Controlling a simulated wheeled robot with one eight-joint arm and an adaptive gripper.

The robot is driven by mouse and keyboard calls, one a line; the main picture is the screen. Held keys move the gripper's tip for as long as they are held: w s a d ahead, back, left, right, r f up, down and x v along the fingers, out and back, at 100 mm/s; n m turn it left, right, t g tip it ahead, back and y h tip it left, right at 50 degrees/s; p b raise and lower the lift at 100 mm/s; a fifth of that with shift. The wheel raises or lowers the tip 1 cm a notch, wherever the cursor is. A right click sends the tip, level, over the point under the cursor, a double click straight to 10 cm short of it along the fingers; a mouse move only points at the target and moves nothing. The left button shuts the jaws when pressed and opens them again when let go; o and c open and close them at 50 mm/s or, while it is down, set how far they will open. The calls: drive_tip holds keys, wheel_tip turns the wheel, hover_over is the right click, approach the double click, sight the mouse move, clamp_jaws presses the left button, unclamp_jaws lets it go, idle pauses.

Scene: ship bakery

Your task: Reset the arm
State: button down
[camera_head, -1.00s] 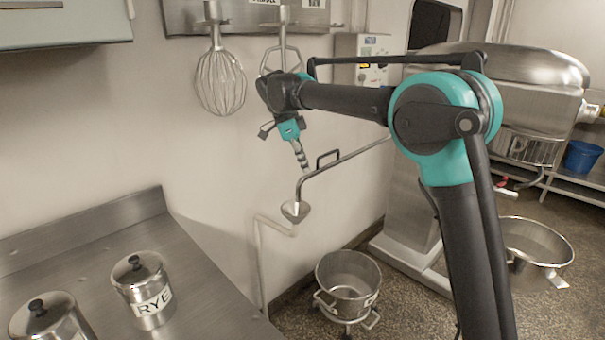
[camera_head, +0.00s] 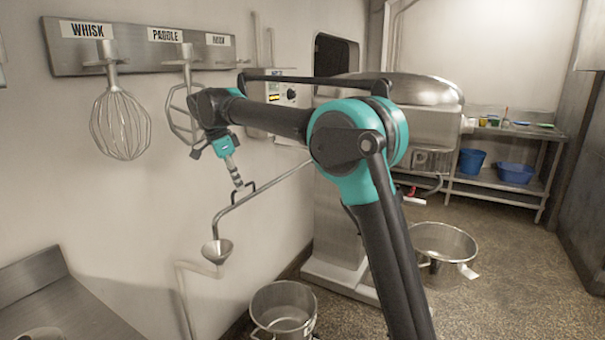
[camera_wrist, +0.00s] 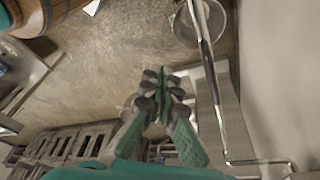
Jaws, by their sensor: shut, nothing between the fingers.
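My arm stretches across the middle of the head view, from its teal joint leftward to the wrist. My gripper (camera_head: 236,177) hangs from the wrist and points down, in front of the wall. It also shows in the wrist view (camera_wrist: 163,90), with green fingers and dark pads drawn together. It is shut and empty. A bent metal rod (camera_head: 262,189) with a small funnel-shaped cup (camera_head: 217,251) at its lower end is close to the gripper in the picture; I cannot tell whether they touch.
A rack with a whisk (camera_head: 121,124) and a paddle (camera_head: 180,112) is on the left wall. A large mixer (camera_head: 335,215) stands behind my arm. A pot (camera_head: 283,308) and a metal bowl (camera_head: 440,252) are low down. A shelf (camera_head: 497,190) holds blue tubs. Floor at right is clear.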

drive_tip(key=s+d+f+n+y, duration=0.1)
drive_tip(key=s+d+f+n, duration=0.1)
drive_tip(key=d+f, duration=0.5)
drive_tip(key=s+d+f+n+y, duration=0.1)
drive_tip(key=d+f+n, duration=0.1)
drive_tip(key=d, duration=1)
drive_tip(key=s+d+f+n, duration=0.25)
drive_tip(key=d+f, duration=0.25)
drive_tip(key=d, duration=0.4)
drive_tip(key=s+d+f+n+t, duration=0.1)
drive_tip(key=s+d+f+n, duration=0.2)
drive_tip(key=s+d+f, duration=0.4)
drive_tip(key=s+d+f+n+t+y, duration=0.1)
drive_tip(key=s+d+f+n+t, duration=0.1)
drive_tip(key=s+d+f, duration=0.5)
drive_tip(key=s+n, duration=0.1)
drive_tip(key=s, duration=0.2)
drive_tip(key=shift+s, duration=0.3)
